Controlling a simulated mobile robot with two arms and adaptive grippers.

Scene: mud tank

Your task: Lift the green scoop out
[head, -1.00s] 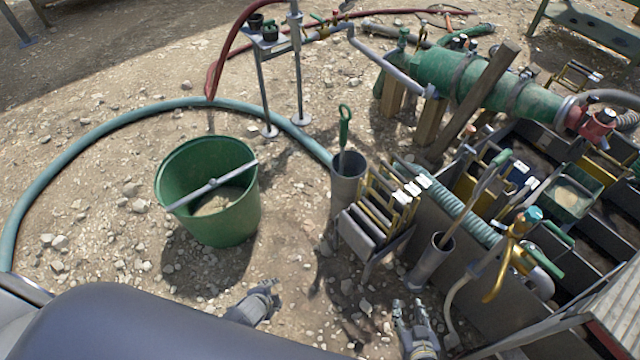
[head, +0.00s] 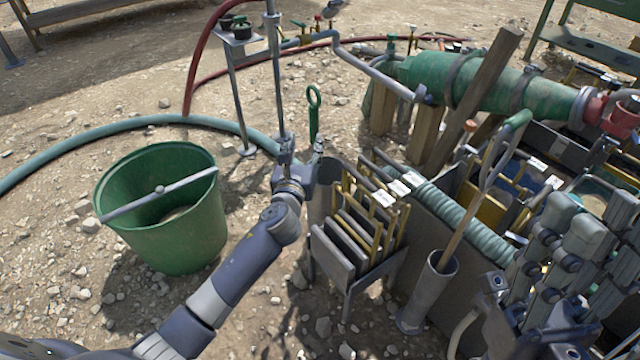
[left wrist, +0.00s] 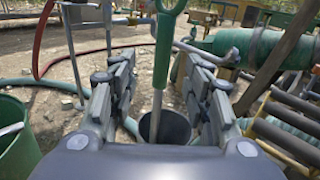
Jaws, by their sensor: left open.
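The green scoop stands upright with its looped green handle (head: 314,112) showing in the head view. Its lower part is down in a grey tube (head: 322,200), partly hidden behind my left gripper (head: 302,150). In the left wrist view the green handle (left wrist: 165,40) and a grey shaft rise from the tube (left wrist: 168,128). My left gripper (left wrist: 160,68) is open, with one finger on each side of the scoop in that view and gaps showing on both sides. My right gripper (head: 560,245) is close to the camera at the right; its jaw state is unclear.
A green bucket (head: 190,235) with a grey bar across it stands left. A rack of framed panels (head: 350,250) stands right of the tube. Another tube (head: 430,290) holds a wooden-shafted tool. A metal stand (head: 240,90) and hose (head: 75,150) are behind. Stony ground lies between.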

